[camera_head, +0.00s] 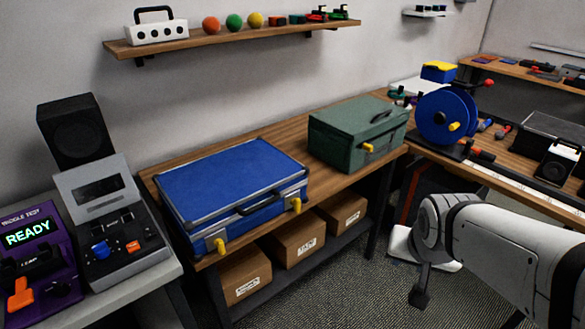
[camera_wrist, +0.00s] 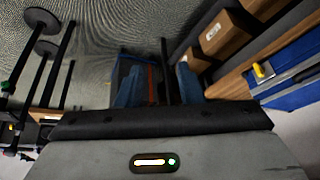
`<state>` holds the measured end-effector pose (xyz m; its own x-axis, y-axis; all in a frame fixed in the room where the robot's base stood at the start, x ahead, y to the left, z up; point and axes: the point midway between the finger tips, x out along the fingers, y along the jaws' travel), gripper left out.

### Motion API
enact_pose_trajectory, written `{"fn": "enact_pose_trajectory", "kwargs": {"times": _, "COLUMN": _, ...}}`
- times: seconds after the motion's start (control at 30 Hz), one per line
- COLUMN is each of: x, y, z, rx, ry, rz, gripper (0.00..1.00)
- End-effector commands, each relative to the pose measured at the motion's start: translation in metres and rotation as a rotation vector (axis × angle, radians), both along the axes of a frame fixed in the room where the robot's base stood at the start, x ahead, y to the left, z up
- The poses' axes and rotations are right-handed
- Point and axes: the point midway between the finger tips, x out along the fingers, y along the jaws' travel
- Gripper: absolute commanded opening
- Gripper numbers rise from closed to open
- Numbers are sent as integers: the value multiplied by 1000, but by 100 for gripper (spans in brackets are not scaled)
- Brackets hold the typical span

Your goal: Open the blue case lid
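The blue case (camera_head: 232,180) lies flat on the wooden bench with its lid down. It has metal edges, a dark handle (camera_head: 258,203) on the front and two yellow latches, one at the left (camera_head: 220,245) and one at the right (camera_head: 296,205). Whether the latches are fastened is unclear. In the wrist view, part of the blue case (camera_wrist: 292,88) and one yellow latch (camera_wrist: 262,70) show at the right. My gripper (camera_wrist: 159,88) is open and empty, apart from the case and pointing at the bench legs and floor. In the head view my arm is at the lower right.
A green case (camera_head: 350,135) stands on the bench right of the blue case. Cardboard boxes (camera_head: 298,240) sit on the lower shelf. A blue cable reel (camera_head: 446,115) stands on the right bench. A wall shelf (camera_head: 235,38) hangs above. Carpet before the bench is clear.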

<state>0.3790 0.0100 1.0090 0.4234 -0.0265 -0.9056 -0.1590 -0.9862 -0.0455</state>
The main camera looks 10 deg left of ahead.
Motion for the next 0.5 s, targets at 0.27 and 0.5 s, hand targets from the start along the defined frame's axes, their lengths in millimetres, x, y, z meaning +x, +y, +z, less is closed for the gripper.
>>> {"fn": "enact_pose_trajectory", "kwargs": {"times": 0.27, "x": 131, "y": 98, "z": -43, "rx": 396, "ry": -377, "rz": -165, "gripper": 34}}
{"fn": "enact_pose_trajectory", "kwargs": {"times": 0.5, "x": 164, "y": 221, "z": -67, "rx": 962, "ry": -384, "rz": -166, "gripper": 34}}
